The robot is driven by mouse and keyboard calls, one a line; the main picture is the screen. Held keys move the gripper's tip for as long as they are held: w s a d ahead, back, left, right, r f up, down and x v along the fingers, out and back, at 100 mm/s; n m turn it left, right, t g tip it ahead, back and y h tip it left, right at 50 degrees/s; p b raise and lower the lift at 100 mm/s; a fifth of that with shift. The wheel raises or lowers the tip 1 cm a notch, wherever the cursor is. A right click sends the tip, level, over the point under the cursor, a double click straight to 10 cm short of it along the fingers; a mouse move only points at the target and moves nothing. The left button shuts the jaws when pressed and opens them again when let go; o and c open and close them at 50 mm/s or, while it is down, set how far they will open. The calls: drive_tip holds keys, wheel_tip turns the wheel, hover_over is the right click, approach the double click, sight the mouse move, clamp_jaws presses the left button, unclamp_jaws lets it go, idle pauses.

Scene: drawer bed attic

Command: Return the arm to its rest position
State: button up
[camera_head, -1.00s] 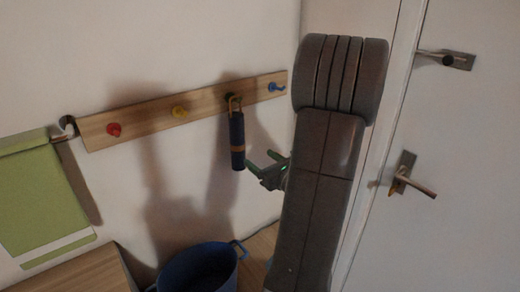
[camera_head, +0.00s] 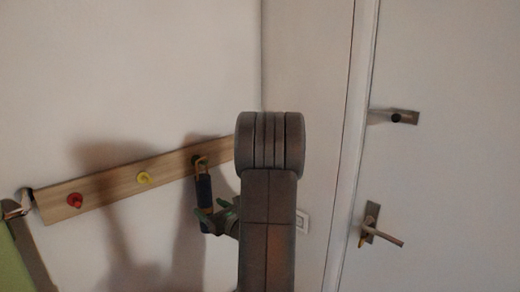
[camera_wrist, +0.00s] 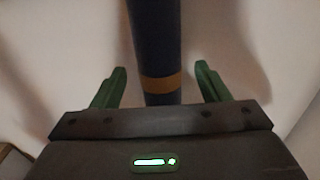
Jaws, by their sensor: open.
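My arm stands upright in the middle of the head view, its lower part out of frame. My gripper (camera_head: 207,220) shows left of the arm, partly hidden by it. In the wrist view my gripper (camera_wrist: 160,85) has its two green fingers spread wide and is empty. A dark blue cylinder with an orange band (camera_head: 204,195) hangs by a loop from a peg on the wooden rack. In the wrist view the blue cylinder (camera_wrist: 155,45) runs down between the fingers in the picture, with gaps on both sides. I cannot tell its depth from the fingers.
The wooden peg rack (camera_head: 115,188) on the wall carries a red peg (camera_head: 75,200) and a yellow peg (camera_head: 143,177). A green cloth (camera_head: 14,255) hangs at the far left. A white door (camera_head: 440,180) with a handle (camera_head: 383,235) is at the right. A wall switch (camera_head: 302,221) is behind my arm.

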drive_tip(key=x, duration=0.3)
drive_tip(key=shift+w+a+p, duration=0.1)
drive_tip(key=shift+a+p, duration=0.1)
drive_tip(key=shift+p, duration=0.1)
drive_tip(key=shift+w+a+r+p, duration=0.15)
drive_tip(key=shift+w+r+p, duration=0.05)
drive_tip(key=shift+w+p, duration=0.1)
drive_tip(key=shift+s+d+r+p, duration=0.15)
drive_tip(key=shift+s+d+p, duration=0.2)
